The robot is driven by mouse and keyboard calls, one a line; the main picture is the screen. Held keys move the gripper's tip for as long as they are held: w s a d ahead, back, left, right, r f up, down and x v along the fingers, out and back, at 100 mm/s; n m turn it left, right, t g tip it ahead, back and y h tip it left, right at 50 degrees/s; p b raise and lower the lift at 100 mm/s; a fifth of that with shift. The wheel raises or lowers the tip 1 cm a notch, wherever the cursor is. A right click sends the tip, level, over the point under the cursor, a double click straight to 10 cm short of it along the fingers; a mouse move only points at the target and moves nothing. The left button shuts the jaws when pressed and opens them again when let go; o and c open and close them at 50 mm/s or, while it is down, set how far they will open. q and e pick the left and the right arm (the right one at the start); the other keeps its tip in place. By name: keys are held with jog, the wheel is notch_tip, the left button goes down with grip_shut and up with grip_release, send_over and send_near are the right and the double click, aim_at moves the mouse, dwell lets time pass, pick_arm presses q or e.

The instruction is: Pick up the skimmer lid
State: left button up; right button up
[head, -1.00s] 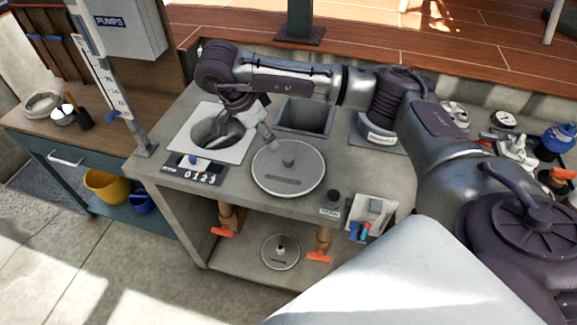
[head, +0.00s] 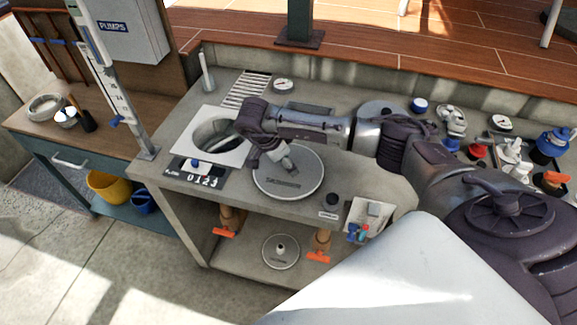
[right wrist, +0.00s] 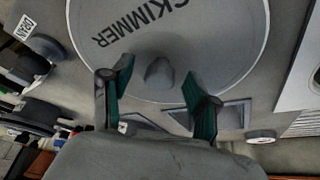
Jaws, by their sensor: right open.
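The skimmer lid (head: 309,178) is a round grey disc lying flat on the counter, right of the square-framed round opening. In the right wrist view the lid (right wrist: 225,42) shows its SKIMMER lettering, and its knob (right wrist: 159,75) stands near the rim side closest to me in that picture. My right gripper (head: 289,169) is over the lid's middle, pointing down. In the right wrist view the gripper (right wrist: 157,82) is open, its green-padded fingers spread on either side of the knob, with gaps to it. My left gripper is not in view.
The round opening (head: 217,137) in its white frame lies left of the lid, with a number plate (head: 196,172) in front. A smaller round lid (head: 281,251) lies on the shelf below. Valves and fittings crowd the counter's right side. A post (head: 115,95) stands at left.

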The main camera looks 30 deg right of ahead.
jog(key=shift+f, duration=0.15)
grip_shut()
dwell(0.4)
jog(key=shift+w+r+b, duration=0.1)
jog(key=shift+r+b, duration=0.3)
jog(key=shift+r, duration=0.3)
jog(key=r, duration=0.1)
jog(key=r+b, duration=0.1)
jog(key=shift+s+d+r, duration=0.15)
jog(key=shift+s+r, duration=0.05)
jog(key=shift+r, duration=0.2)
jog(key=s+d+r+b, duration=0.2)
jog(key=s+r, duration=0.5)
jog(key=s, duration=0.4)
jog(key=shift+d, duration=0.6)
jog(key=shift+w+f, duration=0.1)
jog(key=shift+w, duration=0.05)
